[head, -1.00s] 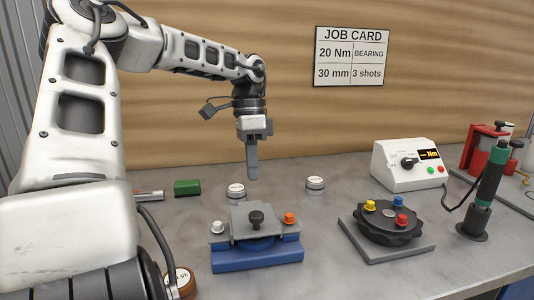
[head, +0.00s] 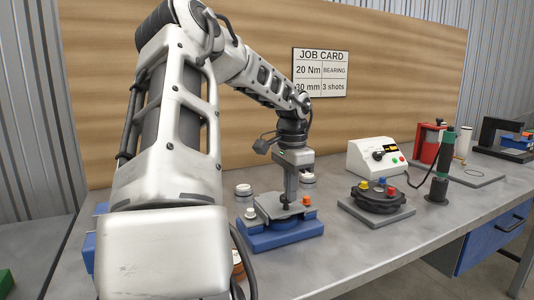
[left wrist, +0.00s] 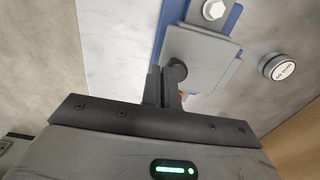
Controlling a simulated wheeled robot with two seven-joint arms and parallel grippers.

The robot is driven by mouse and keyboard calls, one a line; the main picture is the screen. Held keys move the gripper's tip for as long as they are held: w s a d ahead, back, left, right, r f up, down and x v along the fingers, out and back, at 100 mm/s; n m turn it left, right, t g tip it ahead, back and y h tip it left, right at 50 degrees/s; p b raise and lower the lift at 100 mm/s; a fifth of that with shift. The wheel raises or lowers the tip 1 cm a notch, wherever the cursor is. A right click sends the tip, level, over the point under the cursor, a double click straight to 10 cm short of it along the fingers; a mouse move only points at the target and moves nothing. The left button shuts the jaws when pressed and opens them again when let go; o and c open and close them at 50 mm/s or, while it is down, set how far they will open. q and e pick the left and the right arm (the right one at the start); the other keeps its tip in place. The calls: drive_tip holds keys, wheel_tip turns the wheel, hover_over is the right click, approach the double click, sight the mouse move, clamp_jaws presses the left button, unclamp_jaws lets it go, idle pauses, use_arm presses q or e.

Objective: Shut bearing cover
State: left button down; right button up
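The bearing cover (head: 270,205) is a grey plate with a dark knob (head: 285,201), lying over a blue-based housing (head: 282,235). The housing has a white bolt and an orange bolt (head: 307,201) at its sides. In the left wrist view the cover (left wrist: 203,58) looks flat, with the knob (left wrist: 176,69) just beyond my fingertips. My left gripper (head: 291,198) points down at the knob, its fingers close together. Whether they touch the knob I cannot tell. The bearing is hidden under the cover. My right gripper is out of view.
A black disc fixture (head: 378,199) with coloured knobs stands to the right.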

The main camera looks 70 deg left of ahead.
use_arm(q)
drive_tip(key=shift+s+d+f, duration=0.1)
drive_tip(key=shift+d+f, duration=0.3)
drive_tip(key=shift+f, duration=0.2)
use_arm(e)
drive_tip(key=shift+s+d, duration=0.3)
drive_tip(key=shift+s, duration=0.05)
use_arm(q)
drive_tip(key=w+d+r+p, duration=0.1)
drive_tip(key=d+r, duration=0.7)
drive_tip(key=shift+d+r+p, duration=0.4)
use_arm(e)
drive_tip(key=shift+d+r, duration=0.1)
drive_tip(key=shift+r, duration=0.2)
